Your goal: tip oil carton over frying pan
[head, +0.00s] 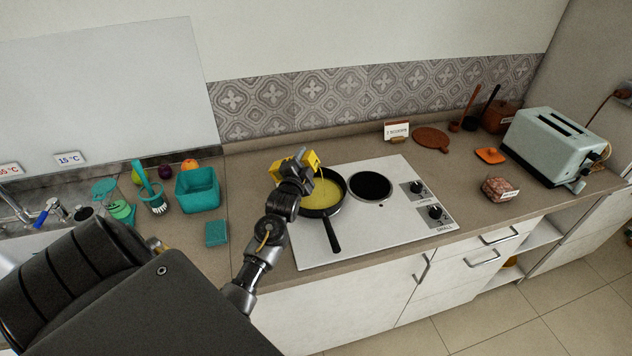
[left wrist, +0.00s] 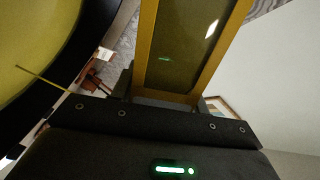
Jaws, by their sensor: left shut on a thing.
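The yellow oil carton (head: 311,159) is tilted over the left part of the frying pan (head: 332,212). My left gripper (head: 298,172) is shut on it and hides part of it. In the left wrist view the carton (left wrist: 188,50) shows a yellow frame and a dark face between the fingers. The black pan sits on the left burner, its handle toward the front, with yellow liquid in it. In the left wrist view the pan (left wrist: 92,42) is at upper left, and a thin yellow streak runs beside it. My right gripper is not in view.
The white cooktop (head: 385,223) has a free right burner (head: 370,186) and knobs at its right. A teal bin (head: 197,190), a teal sponge (head: 216,233) and a brush (head: 152,195) are left. A toaster (head: 550,145) and a meat pack (head: 499,189) stand at right.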

